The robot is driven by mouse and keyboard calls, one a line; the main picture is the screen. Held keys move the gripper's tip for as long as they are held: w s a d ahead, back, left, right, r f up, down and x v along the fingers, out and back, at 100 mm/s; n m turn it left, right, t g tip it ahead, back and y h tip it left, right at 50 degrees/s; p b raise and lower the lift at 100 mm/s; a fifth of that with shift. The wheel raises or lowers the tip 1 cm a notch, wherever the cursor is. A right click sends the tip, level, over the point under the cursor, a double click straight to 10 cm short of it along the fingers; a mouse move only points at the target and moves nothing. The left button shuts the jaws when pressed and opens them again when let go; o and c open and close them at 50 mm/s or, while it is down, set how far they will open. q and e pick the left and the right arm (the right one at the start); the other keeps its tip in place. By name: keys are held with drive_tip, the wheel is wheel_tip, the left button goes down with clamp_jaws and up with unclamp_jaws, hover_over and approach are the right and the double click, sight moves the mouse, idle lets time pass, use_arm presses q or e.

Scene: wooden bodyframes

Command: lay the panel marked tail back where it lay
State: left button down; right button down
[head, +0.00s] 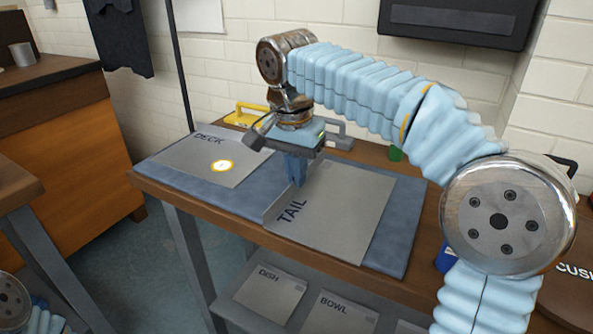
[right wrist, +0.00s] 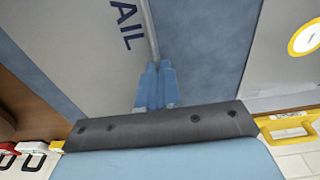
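The grey panel marked TAIL (head: 345,215) is over the right part of the blue mat (head: 405,215), with a narrow raised lip along its left edge. It also shows in the right wrist view (right wrist: 85,45). My right gripper (head: 295,180) points down at that lip. In the right wrist view its blue fingers (right wrist: 155,88) are close together with the lip running between them, so it looks shut on the panel. I cannot tell whether the panel's underside fully touches the mat. My left gripper is out of view.
The panel marked DECK (head: 205,155) with a yellow-ringed disc (head: 222,166) lies on the mat's left part. A yellow-handled tool (head: 245,115) and a grey handle (head: 335,130) stand behind. Panels marked DISH (head: 270,292) and BOWL (head: 340,318) are on the lower shelf.

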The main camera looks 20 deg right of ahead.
drive_tip(key=c, duration=1.4)
unclamp_jaws()
drive_tip(key=shift+o, duration=0.2)
drive_tip(key=shift+r, duration=0.4)
wheel_tip(320, 180, up, 11)
drive_tip(key=a+p, duration=0.1)
drive_tip(key=p, duration=0.1)
drive_tip(key=shift+s+r+p, duration=0.15)
drive_tip(key=shift+s+p, duration=0.15)
drive_tip(key=shift+s, duration=0.05)
